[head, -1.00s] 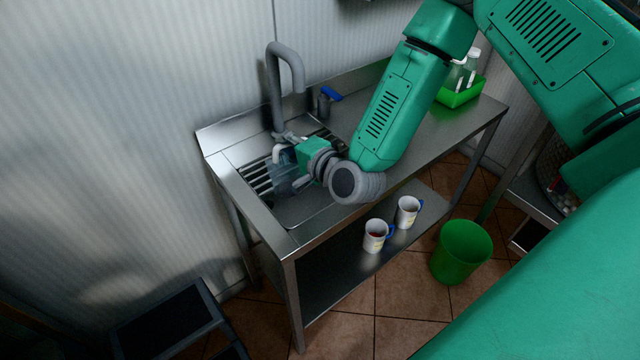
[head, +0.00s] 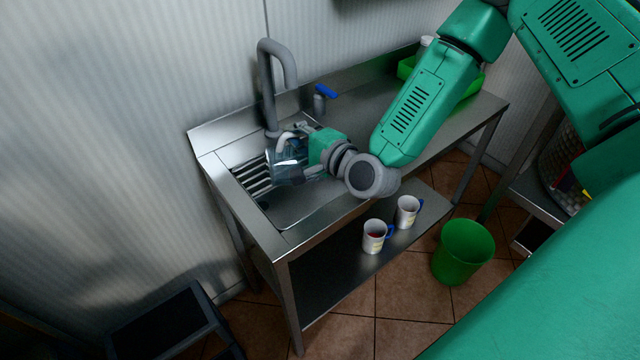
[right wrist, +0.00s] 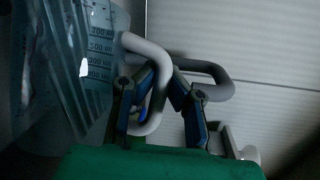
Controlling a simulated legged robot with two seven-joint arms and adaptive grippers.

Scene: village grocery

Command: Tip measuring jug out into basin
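The clear measuring jug (head: 287,174) is held up over the sink basin (head: 290,208) set into the steel bench. The jug looks tilted, but its contents cannot be made out. My right gripper (head: 301,147) is at the jug's handle. In the right wrist view, the jug's graduated wall (right wrist: 98,45) is at the left, and its pale handle (right wrist: 158,65) passes between the blue-padded fingers of the right gripper (right wrist: 166,86). The fingers are closed around the handle. My left gripper is not in view.
A grey tap (head: 268,85) rises behind the basin, close to the jug. Two mugs (head: 374,238) are on the lower shelf. A green bin (head: 463,252) stands on the floor, and a green tray (head: 405,68) is at the bench's far end.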

